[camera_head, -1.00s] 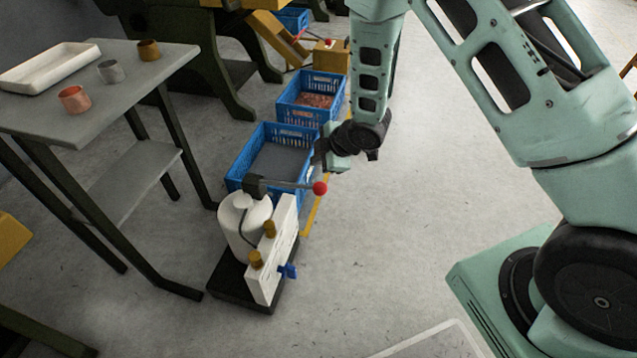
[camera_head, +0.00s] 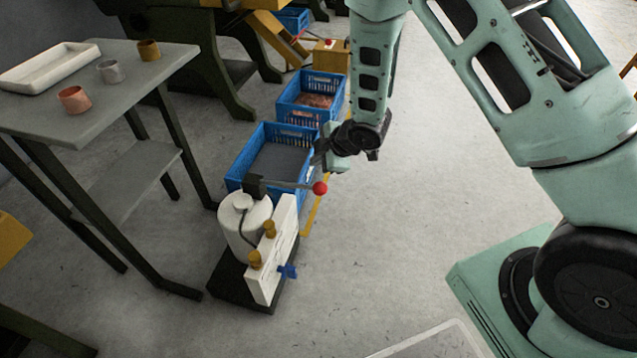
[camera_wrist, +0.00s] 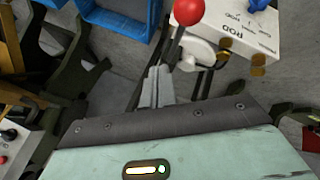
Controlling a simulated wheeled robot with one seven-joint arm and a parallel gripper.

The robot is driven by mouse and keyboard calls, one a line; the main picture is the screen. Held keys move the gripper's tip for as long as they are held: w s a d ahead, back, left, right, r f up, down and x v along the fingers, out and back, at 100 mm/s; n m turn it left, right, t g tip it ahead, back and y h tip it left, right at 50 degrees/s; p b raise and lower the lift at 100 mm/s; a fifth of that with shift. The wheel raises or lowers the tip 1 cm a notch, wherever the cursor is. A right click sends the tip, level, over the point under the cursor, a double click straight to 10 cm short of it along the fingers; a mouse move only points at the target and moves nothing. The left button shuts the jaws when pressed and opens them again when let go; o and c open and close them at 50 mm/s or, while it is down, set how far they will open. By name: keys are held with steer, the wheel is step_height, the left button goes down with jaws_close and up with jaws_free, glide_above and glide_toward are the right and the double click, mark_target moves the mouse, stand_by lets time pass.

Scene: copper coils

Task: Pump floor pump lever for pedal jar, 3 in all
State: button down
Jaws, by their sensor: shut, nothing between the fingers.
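The floor pump has a white jar (camera_head: 243,222) on a black base (camera_head: 229,285), with a white labelled panel (camera_head: 282,240) on its right side. Its lever (camera_head: 287,184) sticks out nearly level to the right and ends in a red ball knob (camera_head: 320,188). My gripper (camera_head: 318,163) is just above the knob end of the lever. In the wrist view the shut, empty fingers (camera_wrist: 157,84) point toward the lever, and the red knob (camera_wrist: 188,11) is beyond their tips. I cannot tell whether the fingers touch the lever.
Blue crates (camera_head: 262,140) stand on the floor behind the pump. A grey table (camera_head: 130,75) at the left carries a white tray (camera_head: 48,66) and several small metal cups (camera_head: 75,99). The floor right of the pump is clear.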

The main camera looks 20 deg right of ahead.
stand_by(0.3)
steer(key=r+m+b, duration=0.1)
steer(key=m, duration=0.5)
steer(key=r+m+b, duration=0.1)
steer(key=m, duration=0.5)
steer(key=r+m+b, duration=0.1)
steer(key=m, duration=0.6)
steer(key=shift+a+r+h, duration=0.3)
steer(key=shift+a+r, duration=0.05)
steer(key=shift+t, duration=0.3)
steer(key=b, duration=0.8)
glide_above(320, 185)
step_height(320, 185, down, 8)
steer(key=shift+a+r, duration=0.1)
steer(key=shift+a, duration=0.05)
steer(key=shift+f, duration=0.45)
steer(key=shift+f, duration=0.15)
steer(key=shift+f, duration=0.3)
